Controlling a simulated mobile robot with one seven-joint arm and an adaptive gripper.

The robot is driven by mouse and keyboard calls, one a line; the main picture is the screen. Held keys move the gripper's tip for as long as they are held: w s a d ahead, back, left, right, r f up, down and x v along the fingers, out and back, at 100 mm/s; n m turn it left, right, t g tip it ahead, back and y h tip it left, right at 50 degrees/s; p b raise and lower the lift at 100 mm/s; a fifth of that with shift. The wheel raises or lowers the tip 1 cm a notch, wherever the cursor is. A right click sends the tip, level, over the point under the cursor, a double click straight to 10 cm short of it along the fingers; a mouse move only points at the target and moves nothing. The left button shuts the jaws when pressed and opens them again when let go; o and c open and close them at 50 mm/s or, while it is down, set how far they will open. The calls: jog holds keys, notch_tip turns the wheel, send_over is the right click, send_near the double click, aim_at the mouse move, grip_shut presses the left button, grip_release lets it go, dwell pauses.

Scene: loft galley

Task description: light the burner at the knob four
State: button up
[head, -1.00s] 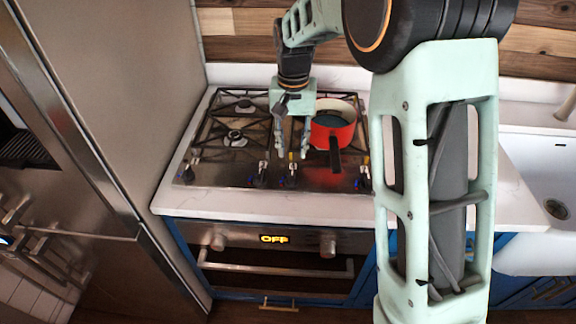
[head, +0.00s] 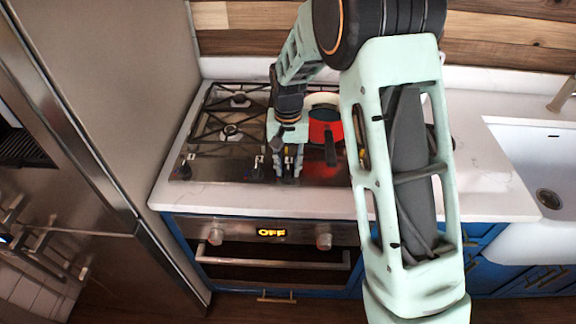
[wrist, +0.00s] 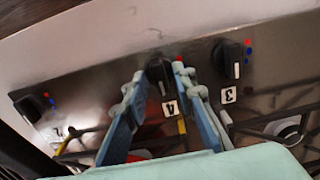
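Knob four (wrist: 160,75) is a black stove knob with a white mark, next to a white label "4" (wrist: 171,108) in the wrist view. My gripper (wrist: 160,70) reaches down to the front of the cooktop, with one fingertip close against each side of this knob. In the head view my gripper (head: 287,174) covers the knob. The burner that belongs to it cannot be told, and no flame shows.
Knob three (wrist: 229,60) is beside it, and another black knob (wrist: 30,106) is farther left in the wrist view. A red pot (head: 324,131) with a dark handle stands on the cooktop (head: 222,168) just behind my gripper. The oven display (head: 271,232) reads "OFF".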

grip_shut()
jog(key=shift+n, duration=0.4)
jog(key=n+b, duration=0.1)
jog(key=n, duration=0.2)
jog(key=shift+n+b, duration=0.4)
jog(key=n, duration=0.5)
jog(key=shift+b, duration=0.35)
jog(key=n, duration=0.5)
jog(key=shift+n, duration=0.4)
jog(key=n+p, duration=0.1)
jog(key=n, duration=0.5)
jog(key=shift+p, duration=0.4)
